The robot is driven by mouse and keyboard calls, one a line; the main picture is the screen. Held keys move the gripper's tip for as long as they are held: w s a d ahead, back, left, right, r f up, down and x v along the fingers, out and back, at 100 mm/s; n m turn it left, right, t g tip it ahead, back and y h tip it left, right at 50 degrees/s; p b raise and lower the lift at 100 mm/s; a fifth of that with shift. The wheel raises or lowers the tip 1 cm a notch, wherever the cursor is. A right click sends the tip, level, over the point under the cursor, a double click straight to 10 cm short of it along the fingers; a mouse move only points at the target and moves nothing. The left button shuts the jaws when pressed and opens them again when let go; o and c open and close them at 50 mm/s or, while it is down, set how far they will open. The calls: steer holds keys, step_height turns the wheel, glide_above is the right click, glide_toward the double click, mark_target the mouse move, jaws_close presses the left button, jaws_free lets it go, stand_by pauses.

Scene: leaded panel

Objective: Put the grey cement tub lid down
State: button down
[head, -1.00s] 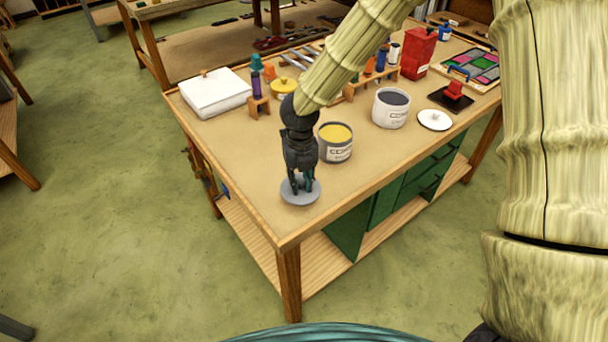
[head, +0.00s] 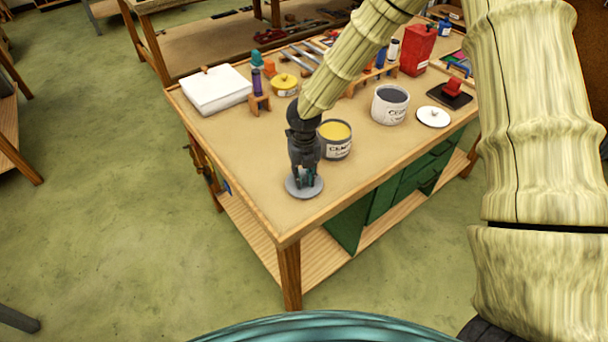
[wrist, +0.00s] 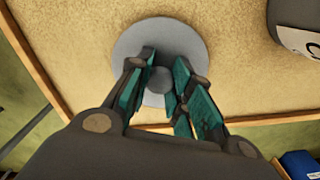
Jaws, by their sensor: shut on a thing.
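The grey cement tub lid (head: 293,190) is a round disc near the front left edge of the workbench. My gripper (head: 303,184) points down over it and is shut on its knob. In the wrist view the lid (wrist: 135,42) shows under my gripper (wrist: 160,82), with the round knob between the fingers. The lid looks flat and close to the bench top; I cannot tell if it touches. The grey cement tub (head: 337,150), open with yellow contents, stands behind and right of the lid. Part of it shows in the wrist view (wrist: 297,14).
A white tub (head: 389,112) with dark contents stands further right, with a white lid (head: 433,117) beside it. A white box (head: 215,92), a yellow lidded pot (head: 285,86) and a red can (head: 418,50) stand further back. Bare bench top (head: 240,150) lies left of the lid.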

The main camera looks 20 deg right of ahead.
mark_target(304, 176)
steer(key=shift+f, duration=0.1)
steer(key=c, duration=1.3)
jaws_free()
step_height(304, 176, up, 12)
steer(key=shift+r+b, duration=0.1)
steer(key=shift+b, duration=0.9)
